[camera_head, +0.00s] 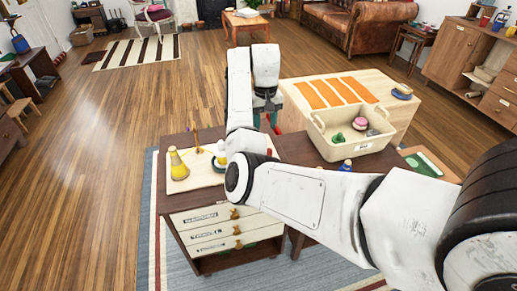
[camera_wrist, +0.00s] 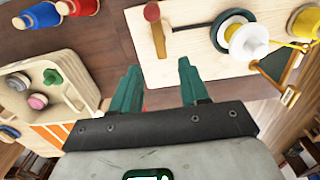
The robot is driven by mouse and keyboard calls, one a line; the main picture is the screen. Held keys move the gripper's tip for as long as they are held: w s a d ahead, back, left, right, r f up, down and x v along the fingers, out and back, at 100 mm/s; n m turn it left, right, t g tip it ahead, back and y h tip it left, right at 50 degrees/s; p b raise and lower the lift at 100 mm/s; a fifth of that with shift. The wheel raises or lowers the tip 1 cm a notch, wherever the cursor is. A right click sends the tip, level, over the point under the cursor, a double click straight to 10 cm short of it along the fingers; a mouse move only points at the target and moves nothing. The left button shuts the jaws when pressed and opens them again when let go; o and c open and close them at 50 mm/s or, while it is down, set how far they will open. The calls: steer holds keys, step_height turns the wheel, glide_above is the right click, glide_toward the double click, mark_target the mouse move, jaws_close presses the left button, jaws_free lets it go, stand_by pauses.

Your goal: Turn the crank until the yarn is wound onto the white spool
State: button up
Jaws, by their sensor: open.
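A pale wooden board (camera_head: 205,180) lies on a dark table in the head view. At its left stands a yellow yarn cone (camera_head: 178,165), also at the upper right of the wrist view (camera_wrist: 304,22). The white spool (camera_wrist: 248,42) is on the board in the wrist view, with a dark green and yellow round part behind it. The crank, a wooden bar (camera_wrist: 158,38) with a red knob (camera_wrist: 152,13), lies left of the spool. My gripper (camera_wrist: 160,72) is open and empty, its green fingers below and apart from the crank; my arm hides part of the board in the head view.
A beige bin (camera_head: 352,142) with green, pink and grey pieces stands right of my gripper. Blue (camera_wrist: 38,15) and red (camera_wrist: 78,7) pegs stand near it. A triangular wooden-framed piece (camera_wrist: 277,68) sits beside the spool. Open floor lies left of the table.

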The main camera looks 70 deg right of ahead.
step_height(320, 180, down, 10)
steer(key=shift+r, duration=0.2)
steer(key=shift+c, duration=0.3)
jaws_close()
